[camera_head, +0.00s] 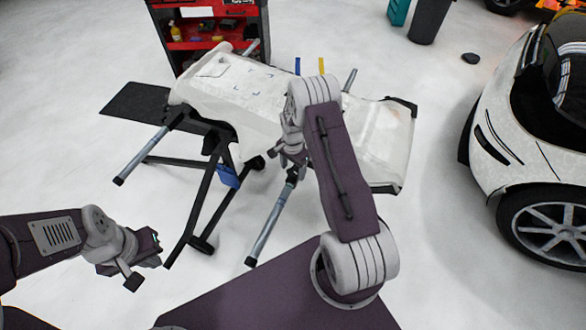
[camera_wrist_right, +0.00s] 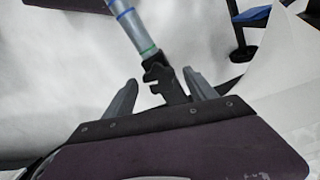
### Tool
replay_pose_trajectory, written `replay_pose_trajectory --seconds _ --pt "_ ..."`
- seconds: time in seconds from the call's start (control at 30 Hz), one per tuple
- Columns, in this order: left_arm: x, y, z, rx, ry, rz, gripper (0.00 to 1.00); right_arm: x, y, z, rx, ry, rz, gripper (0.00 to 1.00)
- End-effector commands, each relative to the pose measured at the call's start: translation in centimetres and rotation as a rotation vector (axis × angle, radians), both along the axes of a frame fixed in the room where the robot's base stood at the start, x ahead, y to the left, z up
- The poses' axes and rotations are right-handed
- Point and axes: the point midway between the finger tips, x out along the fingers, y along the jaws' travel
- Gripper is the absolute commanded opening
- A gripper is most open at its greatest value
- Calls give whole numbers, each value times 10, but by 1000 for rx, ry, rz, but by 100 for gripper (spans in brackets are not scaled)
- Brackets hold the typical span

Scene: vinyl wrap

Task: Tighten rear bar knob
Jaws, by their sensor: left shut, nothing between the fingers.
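A work stand holds a white car bumper (camera_head: 250,85), with metal bars sticking out from under it. The grey bar (camera_head: 265,230) nearest my right gripper (camera_head: 288,160) runs toward the lower left from a black joint. In the right wrist view this bar (camera_wrist_right: 132,28) ends in a black bracket (camera_wrist_right: 166,78). The two fingers of my right gripper (camera_wrist_right: 160,77) stand apart on either side of the bracket, with gaps showing. I cannot make out the knob clearly, nor any contact. My left gripper (camera_head: 146,262) is shut and empty, low at the left, away from the stand.
Black stand legs (camera_head: 205,195) and another bar (camera_head: 140,157) stick out at the left. A red tool cabinet (camera_head: 212,30) stands behind, and a white car (camera_head: 530,130) at the right. The floor between stand and car is clear.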

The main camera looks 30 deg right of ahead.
Motion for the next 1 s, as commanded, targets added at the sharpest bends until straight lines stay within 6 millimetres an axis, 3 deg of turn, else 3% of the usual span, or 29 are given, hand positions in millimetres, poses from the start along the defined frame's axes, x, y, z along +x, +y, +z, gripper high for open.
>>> replay_pose_trajectory --seconds 0.17,0.4,0.53,1.0 --pt "0 0 0 0 0 0 0 1 0 10 -1 -1 1 65" --pt "0 0 0 0 0 0 0 0 0 62 -1 -4 0 65" --pt "0 0 0 0 0 0 0 0 0 82 0 -2 0 65" --pt "0 0 0 0 0 0 0 -1 1 91 0 0 0 65"
